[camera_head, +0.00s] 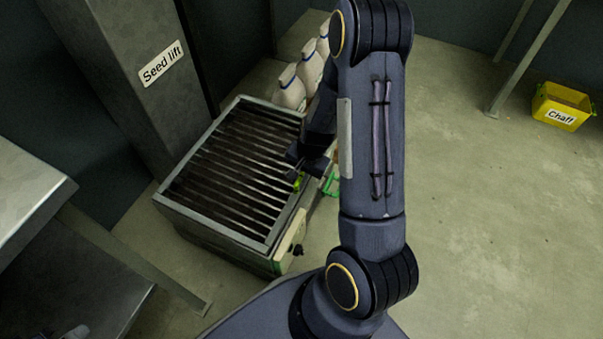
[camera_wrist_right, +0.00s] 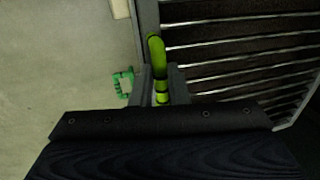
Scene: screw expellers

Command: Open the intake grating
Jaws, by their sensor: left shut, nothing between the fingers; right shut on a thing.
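The intake grating (camera_head: 238,160) is a grey frame with dark slats on top of a box-shaped intake on the floor, and it lies flat over the intake. It also shows in the wrist view (camera_wrist_right: 245,52). A yellow-green handle (camera_head: 297,184) stands at its right edge, and it is curved in the wrist view (camera_wrist_right: 156,52). My right gripper (camera_head: 308,172) is shut on this handle; its fingers (camera_wrist_right: 161,88) sit on both sides of the bar. My right arm hides part of the intake's right side. My left gripper is not in view.
A green bracket-like part (camera_head: 331,185) is at the intake's right side. A yellow "Chaff" bin (camera_head: 561,106) is far right. The floor (camera_head: 490,210) to the right is clear.

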